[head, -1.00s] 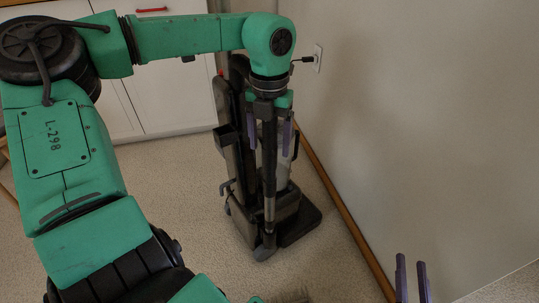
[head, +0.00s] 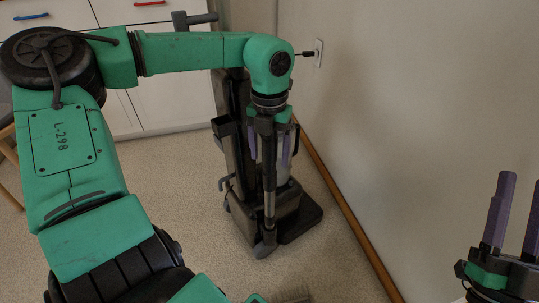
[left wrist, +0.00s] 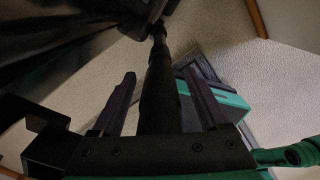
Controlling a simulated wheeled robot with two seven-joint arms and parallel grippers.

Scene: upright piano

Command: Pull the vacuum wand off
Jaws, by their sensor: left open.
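The black upright vacuum (head: 287,210) stands on the carpet by the wall. Its dark wand (head: 269,180) runs upright along the near side, with its lower end near the vacuum's base. My left gripper (head: 269,150) is over the upper wand, pointing down, with one purple finger on each side. In the left wrist view the wand (left wrist: 159,95) runs between the open fingers (left wrist: 158,100), with a gap visible on both sides. My right gripper (head: 515,215) is at the lower right, fingers up, open and empty.
The bare wall (head: 420,120) with a wooden baseboard (head: 340,200) is close on the right. A plug sits in an outlet (head: 318,53). White cabinets (head: 165,65) stand behind. Open carpet (head: 195,225) lies in front and left of the vacuum.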

